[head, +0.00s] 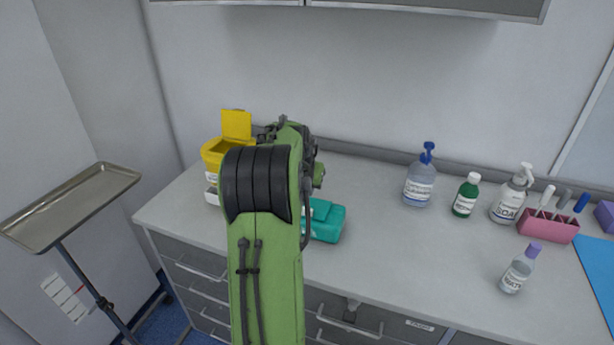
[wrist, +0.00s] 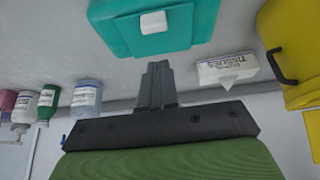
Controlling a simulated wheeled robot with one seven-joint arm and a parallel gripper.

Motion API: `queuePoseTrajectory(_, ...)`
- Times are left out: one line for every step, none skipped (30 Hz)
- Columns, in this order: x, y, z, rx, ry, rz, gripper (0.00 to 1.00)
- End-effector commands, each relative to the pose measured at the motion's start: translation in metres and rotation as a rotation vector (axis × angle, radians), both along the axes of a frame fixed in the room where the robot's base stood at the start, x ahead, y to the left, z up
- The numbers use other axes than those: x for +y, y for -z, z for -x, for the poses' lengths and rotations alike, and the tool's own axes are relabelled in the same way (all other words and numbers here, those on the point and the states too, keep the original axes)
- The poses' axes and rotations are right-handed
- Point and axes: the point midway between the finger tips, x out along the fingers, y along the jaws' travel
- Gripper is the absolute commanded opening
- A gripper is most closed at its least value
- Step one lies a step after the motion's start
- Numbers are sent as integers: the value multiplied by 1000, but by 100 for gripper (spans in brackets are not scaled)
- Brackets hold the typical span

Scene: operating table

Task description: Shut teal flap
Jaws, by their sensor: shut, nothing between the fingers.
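The teal box (head: 327,224) sits on the counter, partly hidden behind my green arm in the head view. In the wrist view the teal box (wrist: 150,48) fills the top middle, with a white tab (wrist: 153,22) on the face toward me. Which part is its flap, and how far it stands open, I cannot tell. My gripper (wrist: 154,66) is shut and empty, its fingertips pointing toward the box's lower edge in the picture. Whether they touch it is unclear. In the head view the fingers are hidden by my arm.
A yellow bin (head: 222,155) with its lid raised stands left of the arm. A white tissue box (wrist: 227,70) lies between bin and teal box. A pump bottle (head: 420,182), green bottle (head: 466,197) and soap bottle (head: 508,200) stand right. The counter's middle is clear.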

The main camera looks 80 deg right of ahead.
Motion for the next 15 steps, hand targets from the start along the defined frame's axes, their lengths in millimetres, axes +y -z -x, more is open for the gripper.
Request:
queuePoseTrajectory(2,6,0,0,0,1,0)
queuePoseTrajectory(2,8,0,0,0,0,0)
queuePoseTrajectory(3,10,0,0,0,0,0)
queuePoseTrajectory(4,10,0,0,1,1,0)
queuePoseTrajectory(4,11,0,0,0,1,0)
queuePoseTrajectory(4,11,0,-1,0,2,0)
queuePoseTrajectory(4,11,0,-1,0,2,0)
queuePoseTrajectory(4,11,0,-1,0,2,0)
queuePoseTrajectory(4,10,0,-1,0,2,0)
queuePoseTrajectory(4,10,0,-1,0,2,0)
queuePoseTrajectory(4,10,0,-1,0,2,0)
queuePoseTrajectory(4,10,0,-1,0,2,0)
queuePoseTrajectory(4,10,0,-1,0,2,0)
queuePoseTrajectory(4,11,0,-1,0,4,0)
queuePoseTrajectory(4,12,-1,0,0,9,0)
